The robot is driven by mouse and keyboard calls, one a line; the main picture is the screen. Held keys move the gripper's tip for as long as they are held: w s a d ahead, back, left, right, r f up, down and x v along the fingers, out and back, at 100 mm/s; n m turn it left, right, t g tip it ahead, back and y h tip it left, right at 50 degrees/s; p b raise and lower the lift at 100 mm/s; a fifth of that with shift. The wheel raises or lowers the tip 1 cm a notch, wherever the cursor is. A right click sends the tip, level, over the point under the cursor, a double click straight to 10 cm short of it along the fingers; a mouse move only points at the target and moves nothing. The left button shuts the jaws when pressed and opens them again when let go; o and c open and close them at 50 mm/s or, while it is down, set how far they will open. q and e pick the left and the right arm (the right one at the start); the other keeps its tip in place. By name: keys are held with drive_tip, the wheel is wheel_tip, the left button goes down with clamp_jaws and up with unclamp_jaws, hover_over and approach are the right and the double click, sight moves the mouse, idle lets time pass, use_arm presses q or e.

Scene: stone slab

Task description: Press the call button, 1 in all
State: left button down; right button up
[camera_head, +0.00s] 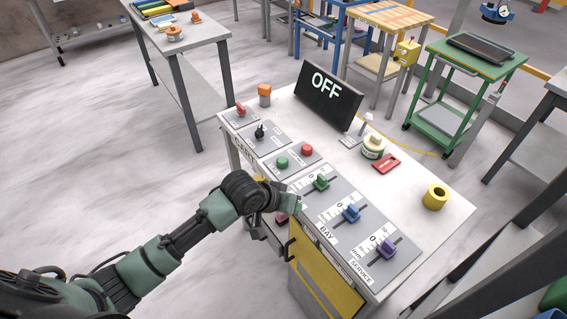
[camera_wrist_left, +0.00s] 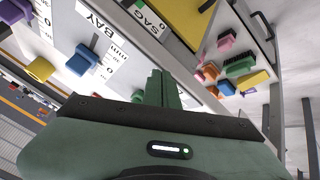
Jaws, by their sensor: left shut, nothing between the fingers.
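A green button (camera_head: 281,162) and a red button (camera_head: 307,150) sit on a grey plate on the console top (camera_head: 420,195). Their labels are too small to read, so I cannot tell which is the call button. A black sign (camera_head: 328,95) behind them reads "OFF". My left gripper (camera_head: 268,196) is at the console's front edge, in front of and below the buttons; its fingertips are hard to see there. In the left wrist view its fingers (camera_wrist_left: 160,88) are together and empty, near the slider panel. My right gripper is not in view.
Green, blue and purple sliders (camera_head: 384,248) line the console's right front. A red lever (camera_head: 240,108) and a black knob (camera_head: 259,132) stand at left. Coloured pieces (camera_wrist_left: 235,65) lie in an open drawer below. A yellow ring (camera_head: 435,197) is at right.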

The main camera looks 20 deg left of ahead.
sight(280, 161)
use_arm(q)
drive_tip(key=w+a+r, duration=0.1)
drive_tip(key=w+r, duration=0.1)
drive_tip(key=w, duration=0.1)
drive_tip(key=w+a+r+n, duration=0.1)
drive_tip(key=w+r, duration=0.1)
drive_tip(key=w, duration=0.1)
drive_tip(key=w+a+r+n, duration=0.1)
drive_tip(key=w+a+r, duration=0.1)
drive_tip(key=w, duration=0.1)
drive_tip(key=shift+w+a+t, duration=0.1)
drive_tip(key=shift+w+t, duration=0.2)
drive_tip(key=shift+t, duration=0.1)
drive_tip(key=w+a+r+n+t, duration=0.1)
drive_tip(key=w+a+r+n, duration=0.1)
drive_tip(key=w+a+r, duration=0.2)
wheel_tip(280, 161, up, 2)
drive_tip(key=shift+w+a+n, duration=0.3)
drive_tip(key=shift+w, duration=0.6)
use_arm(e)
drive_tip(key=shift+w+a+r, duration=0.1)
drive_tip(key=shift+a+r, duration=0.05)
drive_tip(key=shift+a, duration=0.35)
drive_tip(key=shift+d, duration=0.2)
